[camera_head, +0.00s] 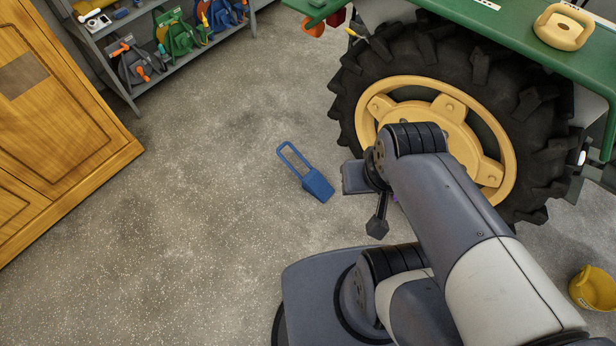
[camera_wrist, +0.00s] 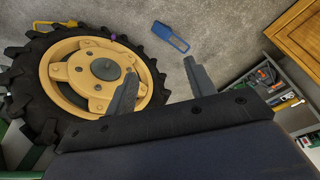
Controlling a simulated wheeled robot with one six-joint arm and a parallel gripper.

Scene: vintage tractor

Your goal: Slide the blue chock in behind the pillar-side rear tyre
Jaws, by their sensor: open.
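The blue chock (camera_head: 318,186) lies on the speckled floor, a short way left of a large rear tyre (camera_head: 345,95) and apart from it. Its loop handle points up and left. In the wrist view the blue chock (camera_wrist: 163,33) lies beyond my fingertips, right of the tyre (camera_wrist: 28,72). My gripper (camera_wrist: 159,66) is open and empty, with its two fingers spread. In the head view my arm hides part of the tyre's lower left side, and the gripper is hard to make out. No pillar shows, so I cannot tell which side this tyre is on.
A yellow bucket (camera_head: 592,289) stands at the lower right. A wooden cabinet (camera_head: 62,125) is at the left. A small purple thing (camera_wrist: 113,37) lies beside the tyre. The floor around the chock is clear.

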